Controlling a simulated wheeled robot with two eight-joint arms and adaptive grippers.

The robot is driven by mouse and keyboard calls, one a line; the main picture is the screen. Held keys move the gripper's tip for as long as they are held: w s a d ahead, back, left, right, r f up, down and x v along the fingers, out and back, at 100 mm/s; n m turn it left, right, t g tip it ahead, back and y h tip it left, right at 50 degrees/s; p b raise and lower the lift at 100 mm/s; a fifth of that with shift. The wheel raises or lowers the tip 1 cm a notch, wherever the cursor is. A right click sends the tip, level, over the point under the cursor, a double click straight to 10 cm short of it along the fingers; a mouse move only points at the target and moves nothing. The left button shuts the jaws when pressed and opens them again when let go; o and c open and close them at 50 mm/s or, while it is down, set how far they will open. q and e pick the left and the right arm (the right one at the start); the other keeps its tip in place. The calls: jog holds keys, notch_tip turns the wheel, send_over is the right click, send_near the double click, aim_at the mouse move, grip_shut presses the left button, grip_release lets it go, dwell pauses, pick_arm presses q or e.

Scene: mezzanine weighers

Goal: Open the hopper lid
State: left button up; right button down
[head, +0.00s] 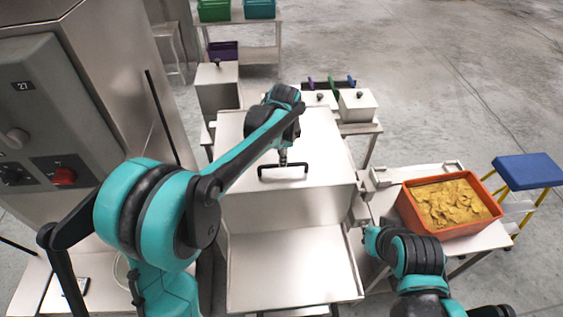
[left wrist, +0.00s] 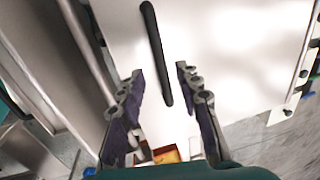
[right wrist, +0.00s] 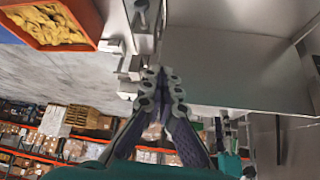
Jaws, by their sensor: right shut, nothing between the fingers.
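The hopper lid (head: 325,140) is a pale steel panel on top of the box-shaped hopper (head: 290,207), and it looks closed. A black bar handle (head: 284,168) is on the lid near its front edge. My left gripper (head: 283,160) is over the lid at the handle, largely hidden by its own arm in the head view. In the left wrist view my left gripper (left wrist: 157,72) is open, with the black handle (left wrist: 156,50) showing between its fingers; I cannot tell whether they touch it. My right gripper (right wrist: 160,72) is shut and empty, low at the hopper's right.
An orange crate (head: 407,207) of yellow pieces stands on the steel table (head: 400,177) at right, beside a blue-topped stool (head: 530,170). A steel tray (head: 290,272) is in front of the hopper. A control cabinet (head: 50,90) stands left. Lidded boxes (head: 357,106) are behind.

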pick_arm(q)
jog(key=shift+w+f, duration=0.25)
jog(key=shift+f, duration=0.8)
jog(key=shift+w+f, duration=0.2)
jog(key=shift+f, duration=0.8)
grip_shut()
jog(key=shift+r, duration=0.1)
jog(key=w+r+p, duration=0.3)
jog(key=r+p, duration=0.1)
jog(key=r, duration=0.2)
jog(key=w+a+r+p, duration=0.1)
jog(key=w+r+p, duration=0.2)
jog(key=r, duration=0.4)
jog(key=w+a+r+g+p, duration=0.1)
jog(key=w+r+p, duration=0.3)
jog(key=r, duration=0.3)
jog(key=shift+a+p, duration=0.15)
jog(key=shift+p, duration=0.5)
